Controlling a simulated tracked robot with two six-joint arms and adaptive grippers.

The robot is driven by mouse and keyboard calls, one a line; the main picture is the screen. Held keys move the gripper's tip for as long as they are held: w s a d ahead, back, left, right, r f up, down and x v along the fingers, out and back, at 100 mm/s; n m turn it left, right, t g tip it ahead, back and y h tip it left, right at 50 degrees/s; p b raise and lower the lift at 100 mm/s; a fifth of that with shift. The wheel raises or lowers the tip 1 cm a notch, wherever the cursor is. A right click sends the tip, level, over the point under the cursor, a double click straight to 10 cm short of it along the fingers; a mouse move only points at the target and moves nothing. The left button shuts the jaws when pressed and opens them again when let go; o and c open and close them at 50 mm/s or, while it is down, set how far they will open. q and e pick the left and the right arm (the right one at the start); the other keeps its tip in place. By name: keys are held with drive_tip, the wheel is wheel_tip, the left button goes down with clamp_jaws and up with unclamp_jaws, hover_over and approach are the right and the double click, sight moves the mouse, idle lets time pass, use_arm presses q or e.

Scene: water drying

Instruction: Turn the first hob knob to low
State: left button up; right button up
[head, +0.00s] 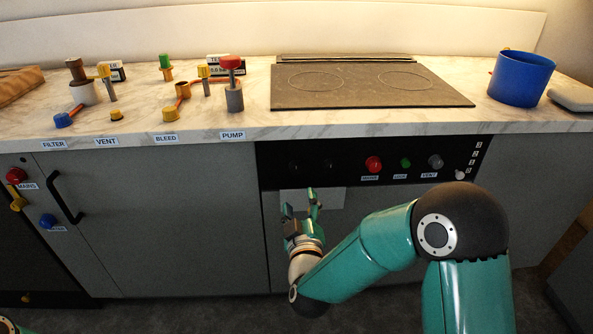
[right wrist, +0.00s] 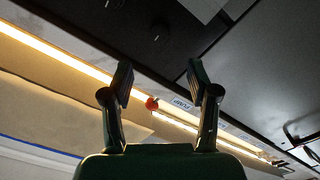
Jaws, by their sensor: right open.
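The hob control panel (head: 345,155) is a black strip on the counter front, below the flat dark hob (head: 370,82). Two dark round knobs, a left one (head: 294,166) and one beside it (head: 327,165), barely stand out on its left part; their settings cannot be read. My right gripper (head: 299,200) is open and empty, just below these dark knobs and in front of a pale plate. In the right wrist view, its two fingers (right wrist: 160,80) stand apart, with a dim dark round shape (right wrist: 160,28) beyond them. My left gripper is not in view.
Red (head: 373,164), green (head: 406,162) and grey (head: 436,161) controls sit farther right on the panel, with a white knob (head: 460,174) near the right end. A blue pot (head: 520,78) stands right of the hob. Valves and pipes fill the counter's left.

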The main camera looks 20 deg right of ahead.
sight(296, 171)
drive_tip(key=x, duration=1.4)
drive_tip(key=shift+d+f, duration=0.1)
drive_tip(key=shift+c, duration=0.4)
clamp_jaws()
